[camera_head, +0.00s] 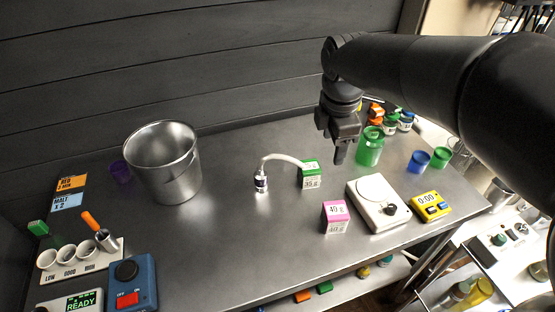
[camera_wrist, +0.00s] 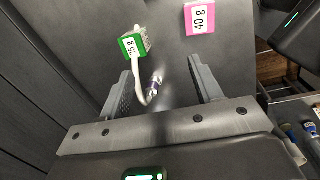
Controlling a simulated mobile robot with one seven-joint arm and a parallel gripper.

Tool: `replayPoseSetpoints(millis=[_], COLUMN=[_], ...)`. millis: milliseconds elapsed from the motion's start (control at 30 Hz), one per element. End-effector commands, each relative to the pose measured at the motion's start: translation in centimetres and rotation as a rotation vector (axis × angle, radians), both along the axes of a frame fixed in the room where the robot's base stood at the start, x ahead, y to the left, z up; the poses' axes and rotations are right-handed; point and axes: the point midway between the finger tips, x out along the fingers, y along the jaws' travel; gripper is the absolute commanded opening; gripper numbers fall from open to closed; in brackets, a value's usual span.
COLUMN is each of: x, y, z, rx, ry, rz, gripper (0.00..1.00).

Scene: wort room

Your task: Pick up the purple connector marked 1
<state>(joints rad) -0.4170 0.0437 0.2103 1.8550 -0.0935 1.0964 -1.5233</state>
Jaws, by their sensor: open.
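A white hose (camera_head: 285,158) arches over the steel table, with a metal connector (camera_head: 261,182) at its end, standing left of the green box. My gripper (camera_head: 339,155) is open and empty, above the table and to the right of the connector in the head view.
A green 35 g box (camera_head: 311,174) stands by the hose. A pink 40 g box (camera_head: 335,217), a scale (camera_head: 378,203) and a green cup (camera_head: 369,147) stand to the right. A steel pot (camera_head: 165,163) stands left, with clear table between it and the connector.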

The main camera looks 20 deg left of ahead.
Motion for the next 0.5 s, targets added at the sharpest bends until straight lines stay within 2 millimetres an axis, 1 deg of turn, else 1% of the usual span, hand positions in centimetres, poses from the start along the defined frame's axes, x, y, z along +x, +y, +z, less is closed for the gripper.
replayPoseSetpoints(millis=[33,67,100,167,200,300,400,500], x=[0.3,0.4,0.5,0.5,0.4,0.1,-0.4,-0.7], y=[2.4,3.6,5.3,7.8,9.4,12.9,15.4,17.1], z=[-0.9,-1.3,-1.9,-2.9,-3.6,-5.1,-6.3,-7.2], rx=[-0.02,-0.032,-0.045,-0.063,-0.074,-0.092,-0.104,-0.107], ry=[0.021,0.031,0.043,0.062,0.074,0.098,0.119,0.13], rz=[0.122,0.193,0.291,0.436,0.528,0.736,0.892,0.991], gripper=[0.59,0.59,0.59,0.59,0.59,0.59,0.59,0.59])
